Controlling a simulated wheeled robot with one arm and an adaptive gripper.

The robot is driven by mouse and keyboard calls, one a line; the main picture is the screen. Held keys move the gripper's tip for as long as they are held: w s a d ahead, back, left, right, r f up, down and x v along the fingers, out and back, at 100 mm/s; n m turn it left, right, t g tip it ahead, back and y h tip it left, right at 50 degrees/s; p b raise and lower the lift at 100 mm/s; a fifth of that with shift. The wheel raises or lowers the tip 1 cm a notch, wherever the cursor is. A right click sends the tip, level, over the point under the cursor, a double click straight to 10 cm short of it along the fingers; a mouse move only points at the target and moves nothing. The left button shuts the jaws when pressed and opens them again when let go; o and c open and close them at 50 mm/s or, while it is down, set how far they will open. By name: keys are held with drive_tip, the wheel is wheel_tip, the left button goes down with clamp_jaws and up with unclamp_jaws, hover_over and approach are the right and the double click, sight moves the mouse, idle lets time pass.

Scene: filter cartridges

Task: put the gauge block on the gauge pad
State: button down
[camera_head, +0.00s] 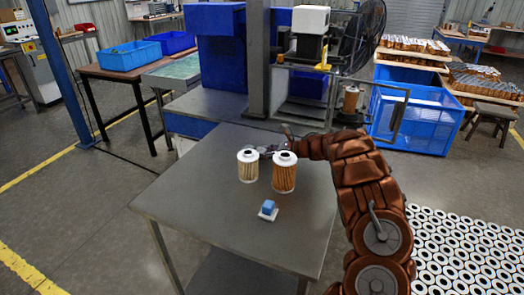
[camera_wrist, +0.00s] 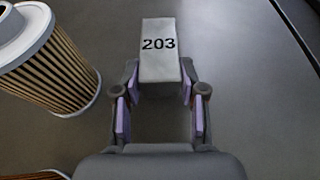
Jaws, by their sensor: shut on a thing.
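A pale grey block marked 203 (camera_wrist: 159,47), which looks like the gauge block, sits between the fingertips of my gripper (camera_wrist: 160,88) in the wrist view. My gripper is shut on its near end. In the head view my gripper (camera_head: 266,150) is at the far part of the grey table, behind two filter cartridges, and the block cannot be made out there. A small blue block-like piece (camera_head: 269,205) rests on a small white base (camera_head: 267,214) nearer the front of the table. I cannot tell for certain which part is the gauge pad.
A pale cartridge (camera_head: 248,168) and a browner cartridge (camera_head: 284,175) stand upright close in front of my gripper. The pale-pleated cartridge in the wrist view (camera_wrist: 62,75) is left of the held block.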

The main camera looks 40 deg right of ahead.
drive_tip(key=shift+f+b, duration=0.25)
drive_tip(key=shift+b, duration=0.3)
drive_tip(key=c, duration=0.7)
unclamp_jaws()
drive_tip(key=shift+o, duration=0.2)
drive_tip(key=shift+r, duration=0.1)
drive_tip(key=shift+r+p, duration=0.3)
drive_tip(key=shift+p, duration=0.35)
drive_tip(key=b+v, duration=0.3)
drive_tip(key=v, duration=0.7)
drive_tip(key=shift+s+d+f, duration=0.15)
drive_tip(key=shift+s+d, duration=0.05)
drive_tip(key=shift+s+d+r+b, duration=0.3)
drive_tip(key=shift+s+r+b, duration=0.05)
drive_tip(key=shift+s, duration=0.25)
drive_tip(key=shift+w, duration=0.1)
